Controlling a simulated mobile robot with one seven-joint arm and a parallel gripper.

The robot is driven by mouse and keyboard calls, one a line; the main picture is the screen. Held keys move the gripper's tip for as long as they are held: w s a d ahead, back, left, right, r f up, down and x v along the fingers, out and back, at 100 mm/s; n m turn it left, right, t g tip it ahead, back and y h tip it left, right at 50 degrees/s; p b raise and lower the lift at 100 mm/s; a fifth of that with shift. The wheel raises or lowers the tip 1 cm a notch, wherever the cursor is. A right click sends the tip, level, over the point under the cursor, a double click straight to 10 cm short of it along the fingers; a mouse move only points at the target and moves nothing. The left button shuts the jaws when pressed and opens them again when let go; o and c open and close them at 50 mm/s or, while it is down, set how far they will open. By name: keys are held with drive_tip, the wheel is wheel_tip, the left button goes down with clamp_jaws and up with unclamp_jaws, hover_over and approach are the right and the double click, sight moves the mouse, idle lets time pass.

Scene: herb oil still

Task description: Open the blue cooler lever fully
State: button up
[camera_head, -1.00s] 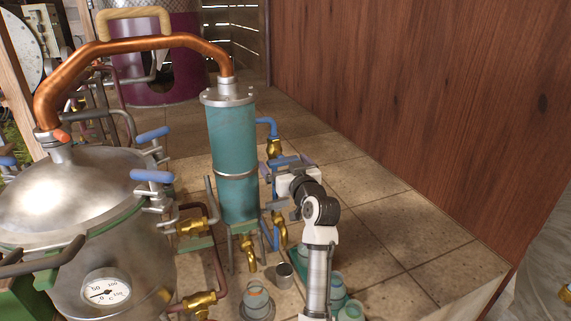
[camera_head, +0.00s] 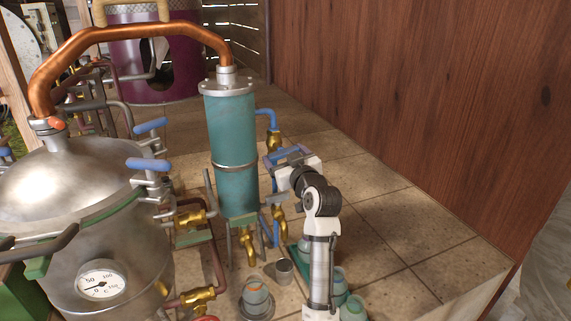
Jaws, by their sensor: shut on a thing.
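The teal cooler column (camera_head: 231,140) stands upright in the middle of the view, with a silver cap on top. A blue pipe (camera_head: 267,113) leaves its right side and runs down to a brass valve (camera_head: 274,141). The blue cooler lever (camera_head: 284,155) is at this valve and points to the right. My gripper (camera_head: 291,159) is at the lever, right of the column, and is shut on it. The white gripper body and my wrist hide part of the lever and the pipe below, so its exact angle is hard to tell.
A copper pipe (camera_head: 135,40) arches from the steel still pot (camera_head: 60,190) to the column. Blue-handled clamps (camera_head: 150,164) sit on the pot's rim. Cups and jars (camera_head: 256,296) stand low near my arm.

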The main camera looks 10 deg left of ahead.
drive_tip(key=n+b, duration=1.3)
drive_tip(key=n, duration=0.2)
drive_tip(key=shift+n, duration=0.7)
drive_tip(key=o, duration=0.9)
drive_tip(key=b+v, duration=0.2)
drive_tip(key=v, duration=1.1)
drive_tip(key=shift+s+d, duration=0.25)
drive_tip(key=shift+s, duration=0.05)
